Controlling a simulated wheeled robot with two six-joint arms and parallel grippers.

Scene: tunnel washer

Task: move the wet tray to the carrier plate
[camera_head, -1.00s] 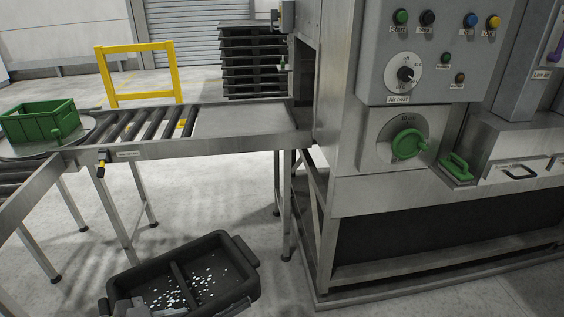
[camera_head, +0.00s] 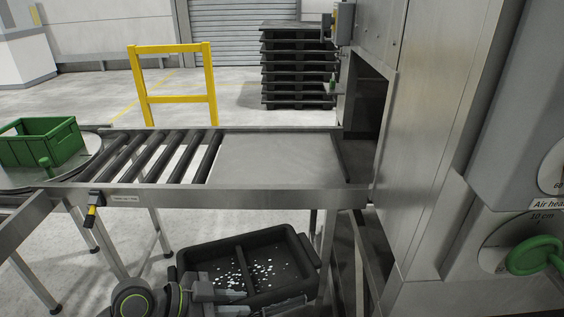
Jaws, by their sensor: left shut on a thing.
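The wet tray (camera_head: 286,244) is a black, divided tray with white specks, which look like water drops, on its floor. It is at the bottom of the head view, below the height of the conveyor and in front of it. My left gripper (camera_head: 208,288) is shut on the tray's near left side; its fingertips are partly hidden. The carrier plate (camera_head: 275,158) appears to be the flat grey plate at the right end of the roller conveyor, before the machine opening. It is bare. My right gripper is not in view.
Rollers (camera_head: 150,157) run left from the plate to a turntable with a green crate (camera_head: 42,143). A yellow-tipped lever (camera_head: 92,212) hangs at the conveyor's front edge. The washer housing (camera_head: 440,130) stands at right. A yellow barrier (camera_head: 176,84) and stacked black pallets (camera_head: 297,68) stand behind.

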